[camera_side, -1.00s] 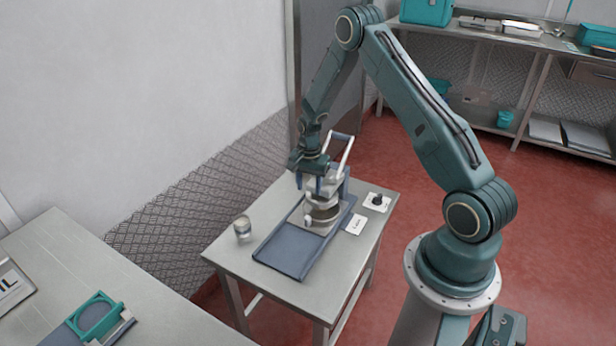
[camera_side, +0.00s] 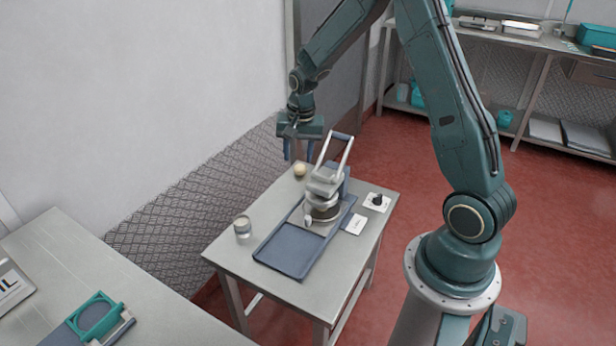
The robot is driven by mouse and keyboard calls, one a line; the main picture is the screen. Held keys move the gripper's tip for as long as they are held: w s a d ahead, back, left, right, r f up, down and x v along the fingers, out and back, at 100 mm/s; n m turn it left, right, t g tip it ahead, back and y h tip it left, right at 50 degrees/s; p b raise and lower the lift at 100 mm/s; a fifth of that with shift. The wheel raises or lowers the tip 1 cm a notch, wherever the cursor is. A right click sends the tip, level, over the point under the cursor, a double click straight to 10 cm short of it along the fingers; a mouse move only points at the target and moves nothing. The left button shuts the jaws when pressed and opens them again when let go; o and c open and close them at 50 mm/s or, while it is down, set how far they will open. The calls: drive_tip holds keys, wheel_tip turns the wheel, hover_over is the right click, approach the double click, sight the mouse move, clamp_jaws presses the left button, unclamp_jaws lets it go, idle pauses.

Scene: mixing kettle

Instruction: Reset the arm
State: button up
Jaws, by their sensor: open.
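My gripper (camera_side: 298,150) is open and empty. It hangs with its fingers pointing down, above the far left part of the small table (camera_side: 232,265) and up and left of the mixing kettle. The metal kettle (camera_side: 323,195) stands on a blue-grey tray (camera_side: 285,255), with its pale handle frame (camera_side: 345,152) tilted up. My gripper appears apart from the kettle and its handle.
A small round beige item (camera_side: 299,170) sits at the table's far edge, below my gripper. A glass jar (camera_side: 242,226) stands at the left. A black knob (camera_side: 377,200) and a white label card (camera_side: 356,224) are right of the tray. A patterned wall runs behind.

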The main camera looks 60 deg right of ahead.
drive_tip(key=s+a+r+n+t, duration=0.1)
drive_tip(key=s+a+r+n, duration=0.3)
drive_tip(key=r, duration=0.4)
drive_tip(key=s+a+r+n+t, duration=0.1)
drive_tip(key=s+a+r+n, duration=0.1)
drive_tip(key=s+a+r, duration=0.5)
drive_tip(key=s+a+r+n+t, duration=0.1)
drive_tip(key=s+a+r+n, duration=0.1)
drive_tip(key=s, duration=0.4)
drive_tip(key=s+a+r+n+t, duration=0.1)
drive_tip(key=s+a+r+n, duration=0.2)
drive_tip(key=s, duration=0.4)
drive_tip(key=shift+r+n, duration=0.4)
drive_tip(key=shift+n, duration=0.3)
